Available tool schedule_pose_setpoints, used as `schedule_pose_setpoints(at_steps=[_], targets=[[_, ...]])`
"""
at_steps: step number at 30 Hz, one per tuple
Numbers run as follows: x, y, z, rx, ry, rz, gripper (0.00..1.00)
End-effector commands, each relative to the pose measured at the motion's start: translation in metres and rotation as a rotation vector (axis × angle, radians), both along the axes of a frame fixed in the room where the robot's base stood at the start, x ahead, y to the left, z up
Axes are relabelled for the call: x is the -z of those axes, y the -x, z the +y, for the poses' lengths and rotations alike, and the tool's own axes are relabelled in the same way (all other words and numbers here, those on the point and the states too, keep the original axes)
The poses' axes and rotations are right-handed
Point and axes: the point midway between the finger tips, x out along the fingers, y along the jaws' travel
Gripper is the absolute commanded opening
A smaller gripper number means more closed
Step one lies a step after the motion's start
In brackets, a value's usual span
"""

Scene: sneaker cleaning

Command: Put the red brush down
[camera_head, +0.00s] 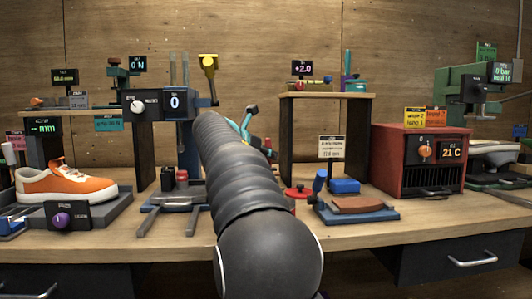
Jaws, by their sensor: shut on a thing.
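My thick dark ribbed arm rises from the bottom middle in the head view and hides what lies behind it. My gripper is hidden behind it, so its jaws and anything in them do not show. I cannot make out a red brush for sure. A flat red round thing with a knob (298,191) lies on the wooden bench (350,236), just right of my arm. Some teal and dark parts (248,118) show beside the arm's far end; I cannot tell what they belong to.
An orange sneaker (66,184) sits in a grey tray at the left. A blue tray (357,215) with a reddish-brown curved block stands right of my arm. A red box (418,160) reading 21 C stands farther right. Bare bench shows along the front edge.

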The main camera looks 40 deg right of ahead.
Motion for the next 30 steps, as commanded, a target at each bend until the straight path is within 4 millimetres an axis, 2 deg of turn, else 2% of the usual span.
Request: schedule_pose_setpoints(at_steps=[1,13,21,22,24,30], targets=[[0.007,0.0001,0.0,0.0,0.0,0.0,0.0],[0.0075,0.0005,-0.0005,0.0,0.001,-0.001,0.0],[0.0145,0.0009,-0.0008,0.002,0.001,-0.002,0.0],[0.0139,0.0008,-0.0008,0.002,0.001,-0.002,0.29],[0.0138,0.0008,-0.0009,0.002,0.001,-0.002,0.47],[0.0138,0.0008,-0.001,0.002,0.001,-0.002,0.47]])
